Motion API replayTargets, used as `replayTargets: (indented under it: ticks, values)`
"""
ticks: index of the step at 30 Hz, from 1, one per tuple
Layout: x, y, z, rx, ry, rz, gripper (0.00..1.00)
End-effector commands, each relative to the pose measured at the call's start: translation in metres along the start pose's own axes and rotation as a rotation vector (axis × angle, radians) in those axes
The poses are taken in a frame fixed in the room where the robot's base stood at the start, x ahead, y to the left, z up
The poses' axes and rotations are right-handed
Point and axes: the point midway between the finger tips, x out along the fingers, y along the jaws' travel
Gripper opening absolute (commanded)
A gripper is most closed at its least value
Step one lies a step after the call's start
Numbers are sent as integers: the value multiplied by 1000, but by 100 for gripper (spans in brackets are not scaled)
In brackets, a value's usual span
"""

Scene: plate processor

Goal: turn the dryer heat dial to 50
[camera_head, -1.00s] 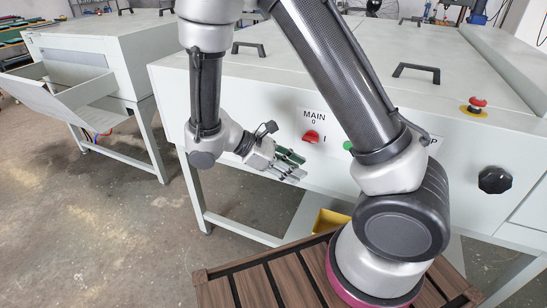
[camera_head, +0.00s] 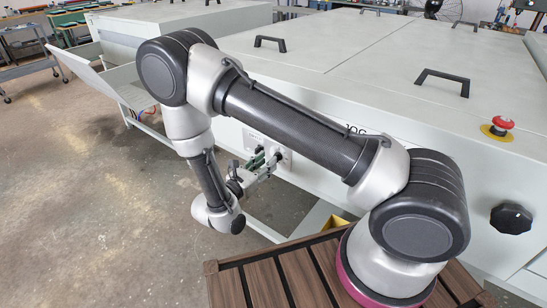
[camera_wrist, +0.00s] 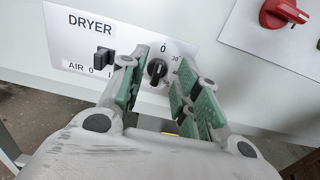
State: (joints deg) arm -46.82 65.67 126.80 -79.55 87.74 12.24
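The dryer heat dial (camera_wrist: 157,70) is a small black knob on a white label plate marked DRYER (camera_wrist: 90,28). In the wrist view a pale pointer line on it points up, roughly at the 0; a 30 is printed to its right. My gripper (camera_wrist: 162,62) is open, with one green-padded finger left of the dial and one right. The dial shows in the gap between them; contact cannot be told. In the head view my gripper (camera_head: 262,164) is at the machine's front panel, close to the dryer plate (camera_head: 254,140). The fingers hide part of the scale.
A black AIR switch (camera_wrist: 104,55) sits left of the dial, close to the left finger. A red rotary switch (camera_wrist: 282,13) is at upper right. The head view shows a red emergency stop (camera_head: 502,124) and a black knob (camera_head: 511,218) farther right.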

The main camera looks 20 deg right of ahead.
Motion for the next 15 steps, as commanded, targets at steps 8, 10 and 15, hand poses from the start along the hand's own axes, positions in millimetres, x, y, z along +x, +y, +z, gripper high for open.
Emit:
replayTargets:
  ticks: [8,10,15]
  values:
    - [39,-1,0,0,0,-4,32]
    - [42,-1,0,1,0,-2,32]
    - [44,0,0,1,1,-1,32]
